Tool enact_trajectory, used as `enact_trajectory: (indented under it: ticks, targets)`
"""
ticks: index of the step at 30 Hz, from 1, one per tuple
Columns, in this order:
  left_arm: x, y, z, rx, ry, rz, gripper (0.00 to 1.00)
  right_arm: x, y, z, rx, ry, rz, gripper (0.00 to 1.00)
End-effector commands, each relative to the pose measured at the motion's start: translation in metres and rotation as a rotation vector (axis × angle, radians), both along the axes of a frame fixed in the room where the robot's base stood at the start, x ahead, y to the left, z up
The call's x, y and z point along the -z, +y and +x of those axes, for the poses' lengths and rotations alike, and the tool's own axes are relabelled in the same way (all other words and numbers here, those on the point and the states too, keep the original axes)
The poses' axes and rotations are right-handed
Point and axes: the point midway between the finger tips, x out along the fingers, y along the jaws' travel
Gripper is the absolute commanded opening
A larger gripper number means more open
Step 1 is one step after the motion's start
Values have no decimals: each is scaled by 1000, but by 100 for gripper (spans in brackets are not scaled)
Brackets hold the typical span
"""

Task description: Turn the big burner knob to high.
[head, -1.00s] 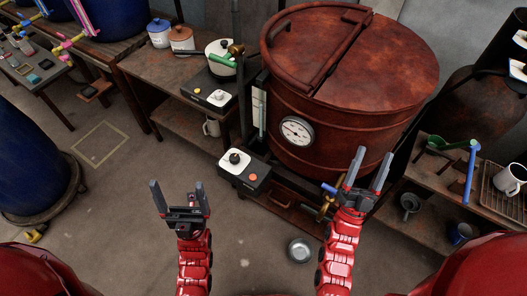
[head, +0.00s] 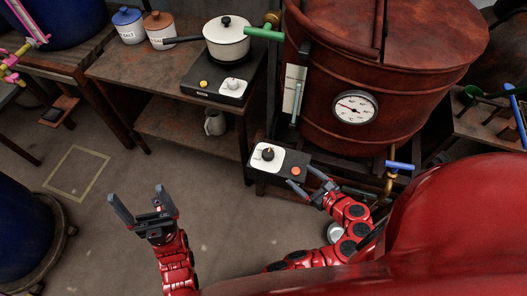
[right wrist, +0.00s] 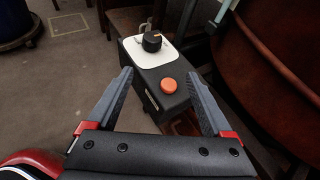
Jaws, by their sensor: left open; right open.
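The black big burner knob (head: 268,153) sits on a white plate on the dark control box (head: 263,175) below the large rust-red vat (head: 340,60). It also shows in the right wrist view (right wrist: 152,41), upright, with a thin pointer line; its setting is too small to read. My right gripper (head: 302,178) is open and empty at the near right of the box. In the right wrist view its fingers (right wrist: 160,77) frame the box's orange button (right wrist: 169,85), with the knob further out, untouched. My left gripper (head: 137,195) is open and empty over the floor at left.
A smaller burner (head: 215,83) with a white pot (head: 227,40) stands on the wooden bench at back left. A blue-handled tap (head: 398,165) sits right of the box. The floor between my grippers and the bench is clear.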

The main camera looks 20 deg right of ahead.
Motion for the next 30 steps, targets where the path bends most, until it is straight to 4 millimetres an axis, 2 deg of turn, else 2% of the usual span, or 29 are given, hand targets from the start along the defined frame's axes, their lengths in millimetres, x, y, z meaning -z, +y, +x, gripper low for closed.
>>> enact_trajectory:
  ticks: [4, 8, 11, 21, 30]
  targets:
    - [3, 0, 0, 0, 0, 0, 94, -7, 10, -2, -24, -11, 63, 85]
    - [-1, 0, 0, 0, 0, 0, 94, -5, 16, 7, -32, -12, 73, 85]
    - [-6, 0, 0, 0, 0, 0, 94, 1, 23, 21, -33, -11, 70, 85]
    - [-18, 0, 0, 0, 0, 0, 94, 29, 45, 84, -31, -12, 67, 85]
    - [-22, 0, 0, 0, 0, 0, 94, 50, 62, 127, -29, -11, 68, 85]
